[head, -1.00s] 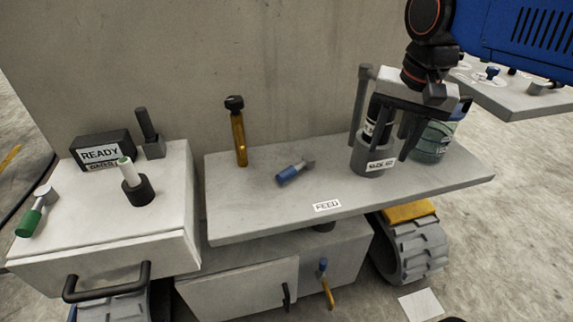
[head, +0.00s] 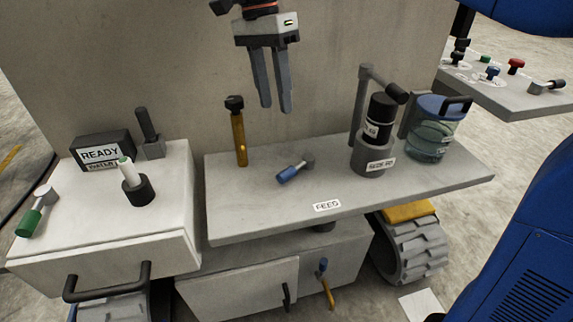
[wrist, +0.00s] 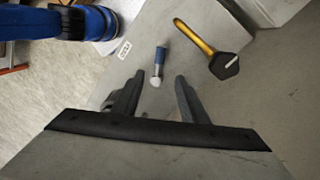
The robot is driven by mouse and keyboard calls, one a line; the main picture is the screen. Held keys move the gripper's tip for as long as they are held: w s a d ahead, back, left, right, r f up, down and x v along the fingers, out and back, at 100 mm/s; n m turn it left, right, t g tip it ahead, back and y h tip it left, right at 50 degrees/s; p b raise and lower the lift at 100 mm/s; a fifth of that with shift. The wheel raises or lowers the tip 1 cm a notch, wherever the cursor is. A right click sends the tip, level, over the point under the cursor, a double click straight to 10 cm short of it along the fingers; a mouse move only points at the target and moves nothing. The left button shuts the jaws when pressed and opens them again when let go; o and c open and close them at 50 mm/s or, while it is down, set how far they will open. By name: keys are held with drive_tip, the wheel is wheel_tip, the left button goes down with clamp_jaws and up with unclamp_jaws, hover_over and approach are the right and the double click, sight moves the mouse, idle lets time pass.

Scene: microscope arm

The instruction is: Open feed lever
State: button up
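The feed lever, a short lever with a blue grip (head: 288,174) and a grey pivot end, lies on the grey bench top behind the FEED label (head: 326,206). In the wrist view the blue grip (wrist: 160,56) shows just beyond my fingertips, with its pale round end nearest to me. My gripper (head: 274,109) hangs above and behind the lever, pointing down, its two fingers apart with nothing between them. In the wrist view my gripper (wrist: 154,84) also shows a clear gap between the fingers.
An upright amber post with a black cap (head: 239,135) stands left of the lever. A black cylinder in a grey holder (head: 373,155) and a blue-lidded jar (head: 432,140) stand right. The left cabinet (head: 175,200) carries a READY box (head: 101,152) and a green-handled lever (head: 31,220).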

sight(287, 169)
drive_tip(key=d+f, duration=0.1)
drive_tip(key=f, duration=0.4)
drive_tip(key=s+f, duration=0.1)
drive_tip(key=f, duration=0.5)
drive_tip(key=s+d+f, duration=0.1)
drive_tip(key=f, duration=0.4)
drive_tip(key=shift+s+d+f, duration=0.1)
drive_tip(key=shift+d+f, duration=0.2)
drive_tip(key=shift+f, duration=0.1)
drive_tip(key=shift+c, duration=0.3)
clamp_jaws()
